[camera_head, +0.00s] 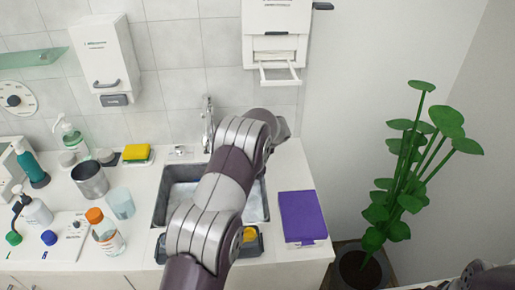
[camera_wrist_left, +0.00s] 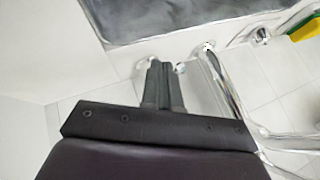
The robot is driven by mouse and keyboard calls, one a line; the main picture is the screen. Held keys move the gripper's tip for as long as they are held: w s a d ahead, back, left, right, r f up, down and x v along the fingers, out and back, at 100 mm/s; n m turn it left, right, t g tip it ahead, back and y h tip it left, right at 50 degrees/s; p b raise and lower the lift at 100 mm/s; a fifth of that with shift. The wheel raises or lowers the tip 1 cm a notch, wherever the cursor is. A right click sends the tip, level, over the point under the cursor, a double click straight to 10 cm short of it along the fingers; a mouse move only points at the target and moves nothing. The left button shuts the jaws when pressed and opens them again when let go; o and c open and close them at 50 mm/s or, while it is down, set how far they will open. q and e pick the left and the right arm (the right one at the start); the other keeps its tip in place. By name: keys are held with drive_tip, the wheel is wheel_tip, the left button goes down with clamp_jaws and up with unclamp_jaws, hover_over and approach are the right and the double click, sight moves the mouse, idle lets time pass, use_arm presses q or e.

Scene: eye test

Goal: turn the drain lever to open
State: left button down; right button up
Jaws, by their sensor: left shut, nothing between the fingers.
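A grey sink (camera_head: 162,207) is set in the white counter, with a chrome faucet (camera_head: 208,125) behind it. My left arm crosses the sink and hides the area right of the faucet; its fingertips are hidden in the head view. In the left wrist view, my left gripper (camera_wrist_left: 164,66) is shut and empty, beside the faucet (camera_wrist_left: 222,85). A small chrome part (camera_wrist_left: 142,64) shows beside the fingertips, partly hidden by them. It may be the drain lever; I cannot tell its position or whether the fingers touch it.
A yellow sponge (camera_head: 136,152), a metal cup (camera_head: 90,180), a clear cup (camera_head: 120,203) and an orange-capped bottle (camera_head: 107,232) stand left of the sink. A purple-lidded box (camera_head: 302,215) is at the right. A dispenser (camera_head: 276,25) hangs above. A plant (camera_head: 400,180) stands beyond the counter.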

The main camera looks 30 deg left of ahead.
idle(0.3)
wheel_tip(320, 180, down, 5)
drive_tip(key=b, duration=0.5)
drive_tip(key=shift+f, duration=0.15)
use_arm(q)
drive_tip(key=shift+s+a+m+t+h, duration=0.25)
drive_tip(key=shift+a+m+t, duration=0.1)
drive_tip(key=shift+a+m, duration=0.2)
drive_tip(key=shift+s+a+m+t+h, duration=0.15)
drive_tip(key=shift+s+a+m+t, duration=0.15)
drive_tip(key=shift+a+m, duration=0.25)
drive_tip(key=b+v, duration=0.1)
drive_tip(key=v, duration=1.1)
drive_tip(key=shift+r, duration=0.25)
use_arm(e)
drive_tip(key=shift+f, duration=0.45)
